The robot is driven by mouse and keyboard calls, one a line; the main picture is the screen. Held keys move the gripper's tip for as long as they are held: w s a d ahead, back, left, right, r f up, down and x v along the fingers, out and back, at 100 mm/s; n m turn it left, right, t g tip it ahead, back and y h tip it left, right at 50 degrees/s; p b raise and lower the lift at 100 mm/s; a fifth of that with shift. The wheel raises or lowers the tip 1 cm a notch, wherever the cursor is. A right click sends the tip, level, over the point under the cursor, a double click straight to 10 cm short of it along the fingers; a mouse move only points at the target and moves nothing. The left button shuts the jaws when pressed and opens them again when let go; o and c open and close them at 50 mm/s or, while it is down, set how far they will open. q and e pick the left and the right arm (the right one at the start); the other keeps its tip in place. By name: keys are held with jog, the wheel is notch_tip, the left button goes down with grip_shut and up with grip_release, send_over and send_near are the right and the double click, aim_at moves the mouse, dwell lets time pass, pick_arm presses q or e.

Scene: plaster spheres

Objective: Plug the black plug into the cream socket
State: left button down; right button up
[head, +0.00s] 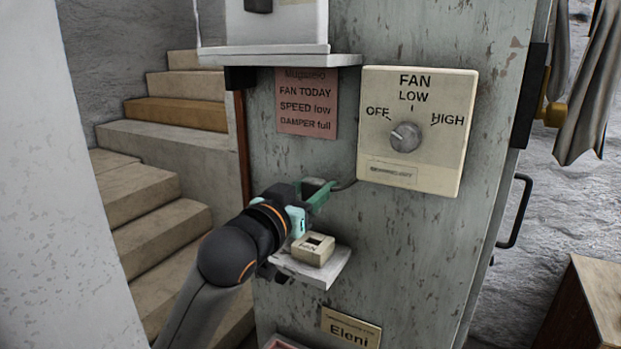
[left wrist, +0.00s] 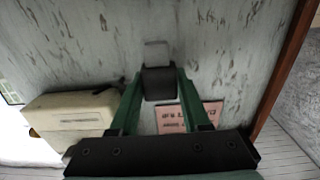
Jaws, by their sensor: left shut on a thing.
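The black plug (left wrist: 160,84) is between the green fingers of my left gripper (left wrist: 158,98) in the left wrist view, with a pale grey end pointing away from the fingers. In the head view my left gripper (head: 318,191) is shut on the plug, which is mostly hidden by the fingers. The cream socket (head: 314,249) sits on a small white shelf (head: 336,267), with a dark opening on top. The gripper and plug are above the socket, apart from it. My right gripper is not in view.
A pink note (head: 306,103) hangs above the gripper, under an upper shelf (head: 280,60). An "Eleni" label (head: 350,327) is below.

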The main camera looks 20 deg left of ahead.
pick_arm(q)
jog(key=shift+f, duration=0.1)
jog(key=shift+f+b, duration=1.35)
jog(key=shift+f, duration=1)
jog(key=shift+p, duration=0.95)
jog(key=shift+f+b, duration=0.85)
jog(key=shift+f, duration=0.7)
jog(key=shift+c, duration=1.4)
grip_release()
jog(key=shift+r, duration=0.1)
